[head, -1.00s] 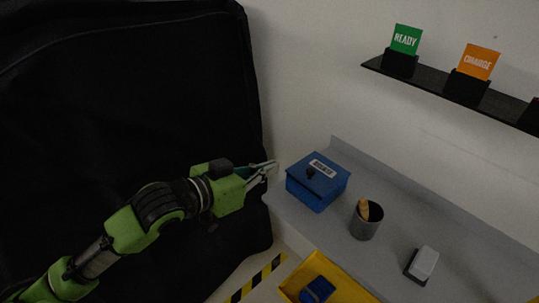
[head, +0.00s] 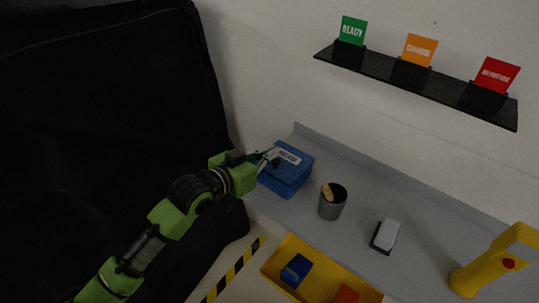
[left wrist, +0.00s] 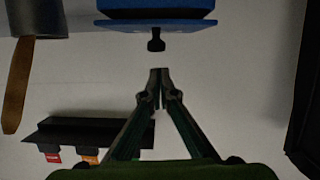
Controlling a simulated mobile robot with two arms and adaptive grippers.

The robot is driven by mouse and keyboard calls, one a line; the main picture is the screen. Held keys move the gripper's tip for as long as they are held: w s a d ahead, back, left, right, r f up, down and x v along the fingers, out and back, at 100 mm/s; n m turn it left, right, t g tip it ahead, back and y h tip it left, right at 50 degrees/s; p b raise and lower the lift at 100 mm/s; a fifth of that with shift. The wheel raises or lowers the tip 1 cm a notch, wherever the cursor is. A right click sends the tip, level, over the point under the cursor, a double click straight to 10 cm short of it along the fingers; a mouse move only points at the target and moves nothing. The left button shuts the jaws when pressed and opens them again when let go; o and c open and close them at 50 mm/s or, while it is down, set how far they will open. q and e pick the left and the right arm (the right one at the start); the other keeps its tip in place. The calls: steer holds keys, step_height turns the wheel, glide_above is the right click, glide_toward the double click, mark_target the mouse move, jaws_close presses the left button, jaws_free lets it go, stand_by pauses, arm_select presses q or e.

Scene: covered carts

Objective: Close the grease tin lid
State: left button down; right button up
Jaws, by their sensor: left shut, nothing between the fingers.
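The grease tin is a blue box (head: 286,183) at the far left end of the grey cart top. Its blue lid (head: 297,165) carries a white label and a dark knob. The lid lies over the box; I cannot tell whether it is fully seated. My left gripper (head: 272,154) is at the tin's left side, partly in front of the lid near the knob. In the left wrist view, the shut, empty fingertips (left wrist: 160,73) point at the dark knob (left wrist: 156,41) under the blue lid edge (left wrist: 157,24), with a small gap between. My right gripper is out of view.
A grey cup (head: 332,205) with a wooden-handled tool stands right of the tin. A grey-and-black block (head: 386,235) and a yellow device (head: 492,264) are farther right. A yellow tray (head: 270,270) is in front. A black sign shelf (head: 390,83) hangs above.

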arm_select(q)
steer(key=shift+f, duration=0.5)
steer(key=shift+s+a+f, duration=0.1)
steer(key=shift+s+f, duration=0.05)
steer(key=shift+f, duration=0.25)
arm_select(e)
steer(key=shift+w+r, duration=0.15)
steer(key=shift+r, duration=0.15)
arm_select(q)
steer(key=shift+f, duration=0.1)
